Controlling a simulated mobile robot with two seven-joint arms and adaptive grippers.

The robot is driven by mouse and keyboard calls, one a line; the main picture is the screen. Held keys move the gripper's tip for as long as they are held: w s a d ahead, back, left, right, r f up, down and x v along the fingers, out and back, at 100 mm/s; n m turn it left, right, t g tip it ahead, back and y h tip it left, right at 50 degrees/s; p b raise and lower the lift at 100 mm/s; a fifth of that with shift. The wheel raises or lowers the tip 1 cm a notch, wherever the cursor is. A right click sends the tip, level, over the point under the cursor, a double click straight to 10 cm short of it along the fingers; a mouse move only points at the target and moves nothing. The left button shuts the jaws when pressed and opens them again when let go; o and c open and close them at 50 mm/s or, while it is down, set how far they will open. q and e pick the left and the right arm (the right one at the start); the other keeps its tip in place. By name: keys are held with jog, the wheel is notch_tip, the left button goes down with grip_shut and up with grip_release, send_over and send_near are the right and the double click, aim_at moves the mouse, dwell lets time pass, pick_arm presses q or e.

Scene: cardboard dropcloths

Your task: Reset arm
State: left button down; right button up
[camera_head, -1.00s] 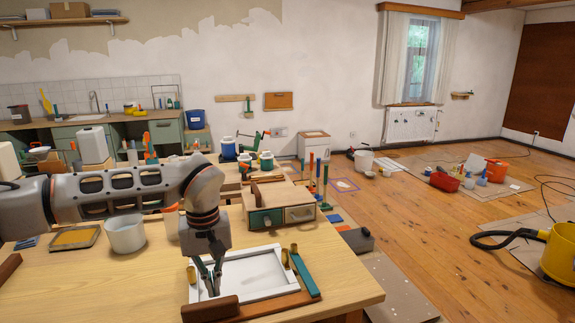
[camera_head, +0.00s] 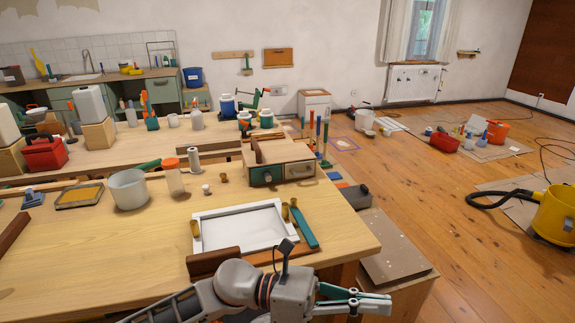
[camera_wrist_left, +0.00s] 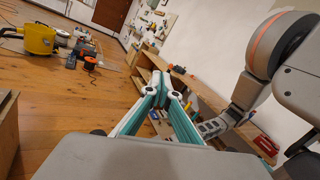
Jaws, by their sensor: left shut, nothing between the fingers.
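My left gripper (camera_head: 372,299) is at the front edge of the wooden table, near its right corner, and points right in the head view. Its fingers are shut and nothing is between them. In the left wrist view the closed fingers (camera_wrist_left: 160,82) reach forward over the floor and a bench. A white tray-like frame (camera_head: 243,247) lies flat on the table behind my left arm, apart from the gripper. My right gripper is not in view in the head view.
A green bar (camera_head: 304,227) lies beside the frame, and a wooden block (camera_head: 213,260) lies at its front left. A white pot (camera_head: 129,189) and a drawer box (camera_head: 281,171) stand further back. A yellow vacuum (camera_head: 557,228) stands on the open floor at right.

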pick_arm(q)
jog(key=w+a+f+n+t+h, duration=0.1)
jog(key=w+a+n+t, duration=0.25)
jog(key=n+t, duration=0.5)
jog(key=w+a+n+t+h, duration=0.15)
jog(key=w+n+t, duration=0.3)
jog(key=n, duration=0.65)
jog(key=w+a+f+n+t+y, duration=0.2)
jog(key=a+f+n+t+y, duration=0.5)
jog(key=a+f+n+y, duration=0.5)
jog(key=s+a+f+n+g+y, duration=0.2)
jog(key=s+a+f+n+y, duration=0.1)
jog(key=s+a+f+n, duration=0.5)
jog(key=s+a+f+n+g+y, duration=0.3)
jog(key=s+a+f+n, duration=0.5)
jog(key=f, duration=0.6)
jog(key=shift+a+f+n+g, duration=0.2)
jog(key=shift+a+n+g, duration=0.1)
jog(key=shift+a+n, duration=0.45)
jog(key=shift+a+y, duration=0.15)
jog(key=shift+y, duration=0.1)
